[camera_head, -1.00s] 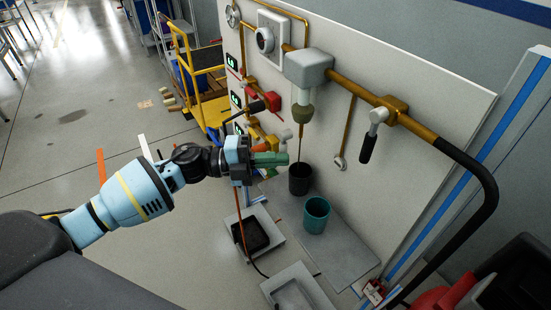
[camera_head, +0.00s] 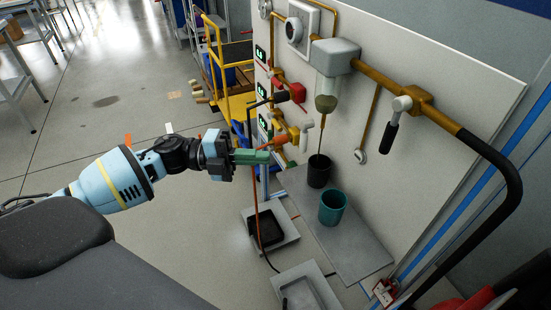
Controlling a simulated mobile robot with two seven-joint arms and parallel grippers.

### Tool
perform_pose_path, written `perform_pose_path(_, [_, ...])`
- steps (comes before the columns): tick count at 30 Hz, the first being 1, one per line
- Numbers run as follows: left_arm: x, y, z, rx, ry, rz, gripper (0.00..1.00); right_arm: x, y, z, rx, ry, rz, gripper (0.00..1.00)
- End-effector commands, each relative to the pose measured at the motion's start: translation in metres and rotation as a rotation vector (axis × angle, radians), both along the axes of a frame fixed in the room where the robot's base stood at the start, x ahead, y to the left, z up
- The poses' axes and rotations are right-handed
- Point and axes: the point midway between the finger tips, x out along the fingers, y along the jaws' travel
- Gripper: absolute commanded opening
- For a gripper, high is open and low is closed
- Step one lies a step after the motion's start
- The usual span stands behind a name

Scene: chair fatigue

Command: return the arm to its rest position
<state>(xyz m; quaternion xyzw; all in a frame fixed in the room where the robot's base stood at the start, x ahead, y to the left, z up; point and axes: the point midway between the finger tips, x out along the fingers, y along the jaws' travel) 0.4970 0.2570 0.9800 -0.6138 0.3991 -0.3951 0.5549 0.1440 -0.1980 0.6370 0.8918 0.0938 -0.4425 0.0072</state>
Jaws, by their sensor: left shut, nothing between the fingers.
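My left arm comes in from the left, blue and black, stretched toward the wall panel. My left gripper (camera_head: 266,157) has green fingers, shut and empty, pointing right. It is in front of the panel's lower valves and above the floor trays, left of the black cup. I cannot tell whether it touches the valves behind it. My right gripper is not in view.
A white panel (camera_head: 440,105) carries brass pipes, valves and gauges. A black cup (camera_head: 318,172) and a teal cup (camera_head: 332,208) stand on a grey plate (camera_head: 362,262). A tray with a black pad (camera_head: 265,231) is below. A yellow cart (camera_head: 236,104) stands behind. Floor at left is open.

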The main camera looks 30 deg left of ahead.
Motion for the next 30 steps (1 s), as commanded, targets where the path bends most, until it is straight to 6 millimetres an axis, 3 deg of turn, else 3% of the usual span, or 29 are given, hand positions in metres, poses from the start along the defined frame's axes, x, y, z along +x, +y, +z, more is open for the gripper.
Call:
perform_pose_path(21, [-0.003,0.003,-0.001,-0.012,0.007,0.006,0.0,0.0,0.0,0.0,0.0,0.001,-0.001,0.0])
perform_pose_path(26, [-0.009,-0.013,-0.02,-0.118,0.097,0.079,0.0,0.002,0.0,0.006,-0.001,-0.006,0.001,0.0])
perform_pose_path(30, [-0.022,-0.029,-0.052,-0.278,0.262,0.226,0.0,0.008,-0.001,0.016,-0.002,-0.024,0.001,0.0])
